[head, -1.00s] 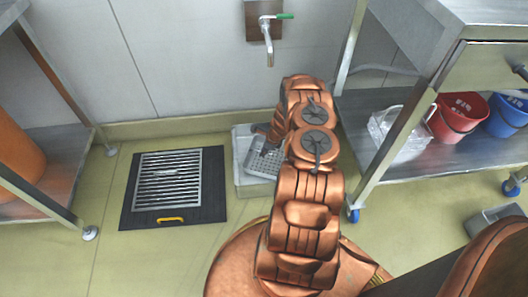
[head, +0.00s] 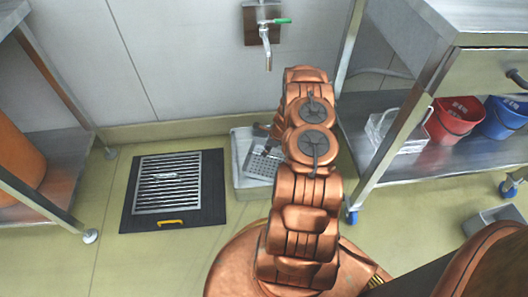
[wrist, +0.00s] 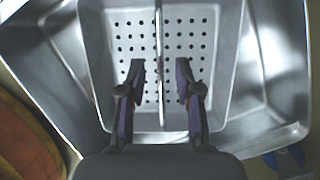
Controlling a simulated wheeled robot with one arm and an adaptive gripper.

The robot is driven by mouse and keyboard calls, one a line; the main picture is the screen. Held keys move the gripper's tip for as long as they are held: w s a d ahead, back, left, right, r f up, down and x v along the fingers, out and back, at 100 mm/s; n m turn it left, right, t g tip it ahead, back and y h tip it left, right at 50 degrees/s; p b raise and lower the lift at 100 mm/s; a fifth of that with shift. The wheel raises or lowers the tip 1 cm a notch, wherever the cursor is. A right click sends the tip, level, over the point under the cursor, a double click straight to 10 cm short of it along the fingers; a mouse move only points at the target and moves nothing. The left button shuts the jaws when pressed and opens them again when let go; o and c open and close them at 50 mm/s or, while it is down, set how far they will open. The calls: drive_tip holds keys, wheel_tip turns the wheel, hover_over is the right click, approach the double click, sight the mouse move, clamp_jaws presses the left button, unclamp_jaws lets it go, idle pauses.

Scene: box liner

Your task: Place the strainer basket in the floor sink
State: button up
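The strainer basket (wrist: 140,40), a grey metal pan with a perforated bottom, shows large in the wrist view. Its thin upright handle (wrist: 158,50) runs between my fingers. The basket also shows in the head view (head: 262,165), left of my arm. It lies within the outline of the floor sink (head: 251,188), a pale metal basin whose wall also shows in the wrist view (wrist: 272,90). I cannot tell whether the basket rests on the sink's bottom. My gripper (wrist: 158,85) is open, with a gap on each side of the handle. My arm partly hides basket and sink in the head view.
A grate on a dark mat (head: 208,190) with a yellow handle lies left of the sink. A wall tap (head: 266,45) hangs above. Steel tables stand on both sides; the right lower shelf holds a wire basket, red bucket (head: 455,117) and blue bucket (head: 507,117).

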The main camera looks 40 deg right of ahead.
drive_tip(key=p+v, duration=0.1)
drive_tip(key=v, duration=0.6)
drive_tip(key=w+a+r+n+y, duration=0.1)
drive_tip(key=w+a+r+n, duration=0.35)
drive_tip(key=a+r, duration=0.5)
drive_tip(key=s+a+r+n+g, duration=0.25)
drive_tip(key=a+r+n, duration=0.35)
drive_tip(key=a+r, duration=0.35)
drive_tip(key=s+a+r+n+g, duration=0.1)
drive_tip(key=s+a+r+n, duration=0.4)
drive_tip(key=a+r, duration=0.5)
drive_tip(key=s+a+r+n+g, duration=0.2)
drive_tip(key=s+a+r+n, duration=0.55)
drive_tip(key=s+r, duration=0.3)
drive_tip(key=s+a+r+n+g+h, duration=0.1)
drive_tip(key=s+n, duration=0.2)
drive_tip(key=s, duration=0.5)
drive_tip(key=s+a+r+n+h, duration=0.1)
drive_tip(key=s+n, duration=0.3)
drive_tip(key=s, duration=0.5)
drive_tip(key=shift+r+g+h, duration=0.35)
drive_tip(key=shift+r+h, duration=0.15)
drive_tip(key=shift+r, duration=0.3)
